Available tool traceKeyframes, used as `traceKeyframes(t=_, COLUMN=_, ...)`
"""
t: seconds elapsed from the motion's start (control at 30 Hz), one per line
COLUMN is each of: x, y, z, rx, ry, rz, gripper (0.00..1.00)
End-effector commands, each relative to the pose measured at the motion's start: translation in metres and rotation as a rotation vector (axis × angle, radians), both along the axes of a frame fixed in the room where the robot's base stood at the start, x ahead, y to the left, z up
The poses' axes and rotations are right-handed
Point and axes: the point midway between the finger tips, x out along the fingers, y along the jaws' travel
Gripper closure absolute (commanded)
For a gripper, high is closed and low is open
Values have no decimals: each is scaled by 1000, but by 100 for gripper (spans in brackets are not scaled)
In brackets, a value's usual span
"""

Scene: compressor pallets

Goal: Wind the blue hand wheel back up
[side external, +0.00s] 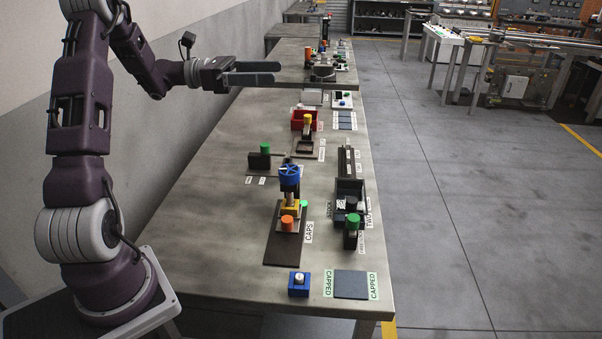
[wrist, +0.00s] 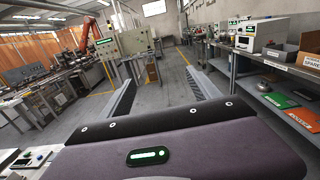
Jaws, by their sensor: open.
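The blue hand wheel (side external: 289,171) sits on top of a small press-like fixture in the middle of the table in the side view. A yellow block (side external: 290,207) and an orange cap (side external: 287,222) are below it, on a dark base plate (side external: 285,250) beside a CAPS label. My gripper (side external: 276,73) is held in the air above the table's far left part, well above and behind the wheel. Its fingers point right, apart and empty. In the wrist view my two fingers (wrist: 163,94) are spread with only floor between them. The wheel is not in the wrist view.
A blue block with a white piece (side external: 299,284) and a dark CAPPED pad (side external: 351,284) lie at the near end. A black bin (side external: 350,188) and a green-topped post (side external: 352,232) stand right of the wheel. A green-knobbed fixture (side external: 265,150) and red bin (side external: 303,120) stand farther back.

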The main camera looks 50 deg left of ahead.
Motion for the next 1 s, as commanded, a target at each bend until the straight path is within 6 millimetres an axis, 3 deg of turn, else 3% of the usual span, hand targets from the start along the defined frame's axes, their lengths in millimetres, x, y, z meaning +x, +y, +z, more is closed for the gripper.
traceKeyframes(t=0.03, x=0, y=-9, z=-48, rx=-7, ry=18, rz=-21, gripper=28)
traceKeyframes(t=0.1, x=-1, y=-11, z=-104, rx=1, ry=16, rz=-25, gripper=28)
traceKeyframes(t=0.2, x=-1, y=-12, z=-170, rx=11, ry=13, rz=-26, gripper=28)
traceKeyframes(t=0.3, x=-1, y=-12, z=-218, rx=17, ry=8, rz=-27, gripper=28)
traceKeyframes(t=0.37, x=-1, y=-12, z=-237, rx=20, ry=7, rz=-28, gripper=28)
traceKeyframes(t=0.5, x=3, y=-15, z=-254, rx=23, ry=3, rz=-29, gripper=28)
traceKeyframes(t=0.8, x=40, y=-54, z=-254, rx=24, ry=4, rz=-31, gripper=28)
traceKeyframes(t=1.0, x=49, y=-63, z=-254, rx=25, ry=5, rz=-28, gripper=28)
